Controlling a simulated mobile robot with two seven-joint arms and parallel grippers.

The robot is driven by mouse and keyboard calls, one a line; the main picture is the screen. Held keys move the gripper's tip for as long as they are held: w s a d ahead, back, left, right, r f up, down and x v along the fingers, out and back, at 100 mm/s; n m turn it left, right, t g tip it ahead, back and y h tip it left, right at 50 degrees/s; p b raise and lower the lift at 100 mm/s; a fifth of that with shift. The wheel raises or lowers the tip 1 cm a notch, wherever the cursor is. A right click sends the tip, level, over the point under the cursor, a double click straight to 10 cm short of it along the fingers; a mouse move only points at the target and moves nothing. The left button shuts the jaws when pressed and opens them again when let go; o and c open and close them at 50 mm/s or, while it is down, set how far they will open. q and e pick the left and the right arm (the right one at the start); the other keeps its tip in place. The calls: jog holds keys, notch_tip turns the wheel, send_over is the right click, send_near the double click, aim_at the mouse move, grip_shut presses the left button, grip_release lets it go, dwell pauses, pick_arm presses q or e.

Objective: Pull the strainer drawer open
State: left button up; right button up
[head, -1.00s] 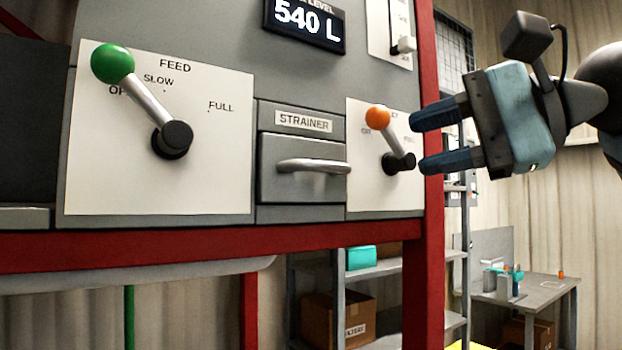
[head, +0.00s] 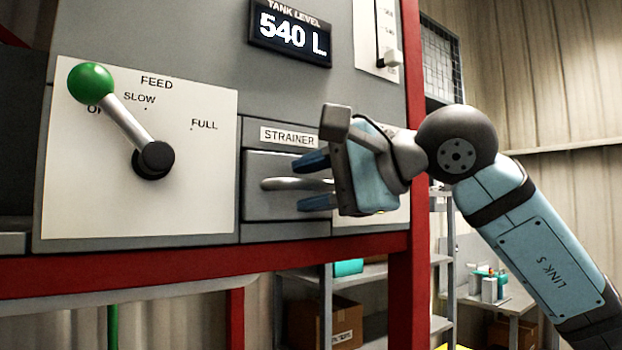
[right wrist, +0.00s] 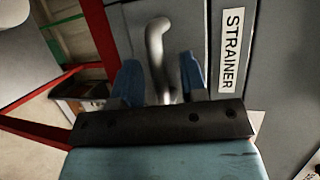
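The strainer drawer (head: 265,200) is a grey front under a "STRAINER" label in the panel, and it looks shut. Its pale bar handle (head: 285,184) runs sideways; its right part is hidden behind my gripper. My right gripper (head: 313,182) is at the handle with its blue fingers apart, one above and one below the bar. In the right wrist view the handle (right wrist: 156,50) passes between the two open fingers (right wrist: 158,85), with a gap visible on each side. My left gripper is not in view.
The feed lever with a green knob (head: 91,83) stands left of the drawer. My right arm hides the orange-knobbed lever. A red frame post (head: 396,285) and rail run right of and below the panel. Shelving with a cardboard box (head: 333,322) stands behind.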

jog(key=shift+w+a, duration=0.1)
jog(key=shift+a, duration=0.05)
grip_shut()
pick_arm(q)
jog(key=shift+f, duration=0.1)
